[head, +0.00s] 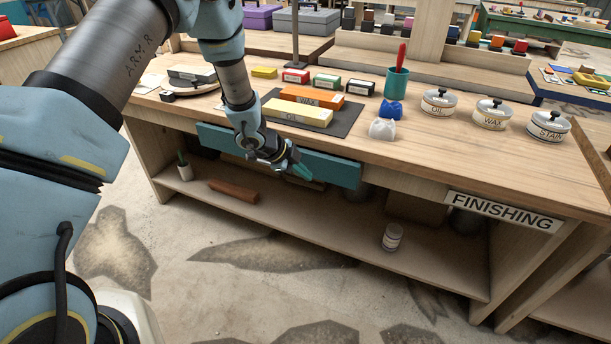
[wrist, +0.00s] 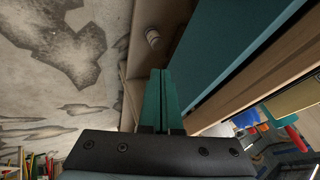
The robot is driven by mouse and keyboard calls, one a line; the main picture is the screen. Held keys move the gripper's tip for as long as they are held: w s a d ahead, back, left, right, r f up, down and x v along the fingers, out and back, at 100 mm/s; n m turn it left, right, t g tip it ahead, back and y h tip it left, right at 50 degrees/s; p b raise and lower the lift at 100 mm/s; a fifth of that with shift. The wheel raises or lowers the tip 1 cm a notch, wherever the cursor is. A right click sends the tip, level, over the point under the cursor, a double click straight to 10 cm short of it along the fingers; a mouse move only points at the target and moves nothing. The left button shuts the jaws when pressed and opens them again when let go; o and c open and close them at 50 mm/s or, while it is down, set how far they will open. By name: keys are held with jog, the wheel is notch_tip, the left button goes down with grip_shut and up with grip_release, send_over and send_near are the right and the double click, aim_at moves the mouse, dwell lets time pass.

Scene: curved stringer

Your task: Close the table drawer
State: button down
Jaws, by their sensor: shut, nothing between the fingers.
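The table drawer has a teal front (head: 338,171), just under the front edge of the wooden workbench (head: 420,165). How far it stands out is hard to tell from the head view. My gripper (head: 303,173) is in front of the drawer, its teal fingers pointing down and to the right and hiding part of the front. In the wrist view the fingers (wrist: 161,75) are together with nothing between them. The teal drawer front (wrist: 225,55) runs along their right side there; whether they touch it is unclear.
The lower shelf holds a jar (head: 392,236), a brown block (head: 233,190) and a small potted plant (head: 184,168). On top are a yellow block (head: 298,112), a teal cup (head: 396,84) and labelled tins (head: 492,114). The floor in front is clear.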

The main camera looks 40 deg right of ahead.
jog(key=s+v, duration=0.1)
jog(key=v, duration=0.7)
jog(key=m+g+h+b, duration=0.4)
jog(key=m+h+b, duration=0.6)
jog(key=b, duration=0.8)
send_near(345, 176)
jog(key=s+d, duration=0.2)
jog(key=s, duration=0.2)
jog(key=w+d, duration=0.1)
jog(key=d, duration=0.1)
jog(key=shift+w+d+r+p, duration=0.1)
jog(key=shift+w+d+p, duration=0.25)
jog(key=shift+w+p, duration=0.05)
jog(key=shift+w+d, duration=0.2)
jog(key=shift+d, duration=0.2)
